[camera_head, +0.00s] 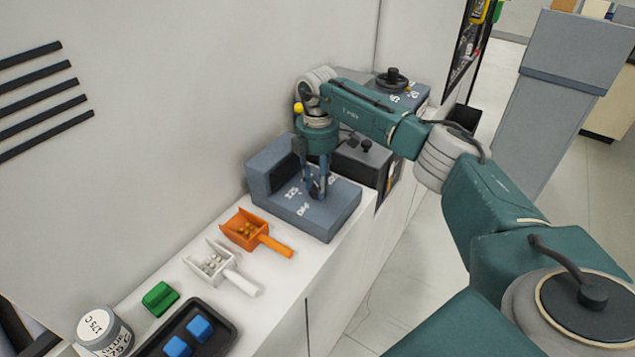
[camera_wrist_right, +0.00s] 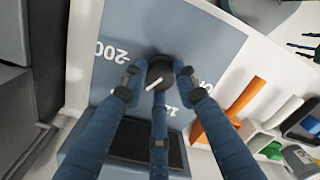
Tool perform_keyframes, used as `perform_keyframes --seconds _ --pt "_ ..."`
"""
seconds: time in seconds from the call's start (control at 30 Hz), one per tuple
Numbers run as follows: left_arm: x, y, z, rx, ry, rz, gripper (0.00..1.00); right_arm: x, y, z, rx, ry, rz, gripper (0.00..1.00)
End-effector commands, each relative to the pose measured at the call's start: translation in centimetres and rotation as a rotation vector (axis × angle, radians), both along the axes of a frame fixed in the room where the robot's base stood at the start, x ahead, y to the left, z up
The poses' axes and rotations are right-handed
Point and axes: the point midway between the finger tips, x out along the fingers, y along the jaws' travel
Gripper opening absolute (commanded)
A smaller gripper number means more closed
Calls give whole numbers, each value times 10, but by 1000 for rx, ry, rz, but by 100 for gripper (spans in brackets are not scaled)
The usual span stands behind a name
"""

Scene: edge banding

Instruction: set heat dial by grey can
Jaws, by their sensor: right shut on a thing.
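The heat dial (camera_wrist_right: 160,72) is a small dark round knob with a white pointer line. It sits on a blue-grey unit (camera_head: 325,219) marked OFF, 125 and 200. My right gripper (camera_head: 317,188) reaches down onto the unit; in the wrist view its fingers (camera_wrist_right: 158,82) are closed around the dial. The pointer line slants toward the lower left in the wrist view; its exact setting is hard to tell. The grey can (camera_head: 121,338) stands at the lower left with a white lid reading 175 C. My left gripper is out of view.
An orange scoop (camera_head: 248,235), a white scoop (camera_head: 216,263), a green block (camera_head: 159,298) and a black tray (camera_head: 232,333) with blue cubes (camera_head: 199,328) lie along the white counter. Behind my gripper stands a grey box with a black knob (camera_head: 392,78). A wall borders the left side.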

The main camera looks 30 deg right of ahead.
Motion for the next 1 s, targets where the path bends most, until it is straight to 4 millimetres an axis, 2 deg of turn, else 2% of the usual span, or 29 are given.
perform_keyframes --seconds 0.03,0.23,0.27,0.33,0.6,0.7,0.87,1.0 --pt "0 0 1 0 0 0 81 3 -5 5 -6 -13 -7 3" --pt "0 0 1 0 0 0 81 3 -5 5 -6 -13 -6 3" --pt "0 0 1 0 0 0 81 3 -5 5 -6 -13 -6 35" --pt "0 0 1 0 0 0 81 3 -5 5 -7 -12 -5 48" --pt "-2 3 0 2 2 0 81 1 -2 2 -3 -4 -1 48" --pt "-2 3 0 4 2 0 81 1 -2 7 -3 -4 0 48" --pt "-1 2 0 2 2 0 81 3 -3 31 -3 -9 -1 48" --pt "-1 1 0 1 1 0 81 3 -4 62 -4 -8 -2 48"
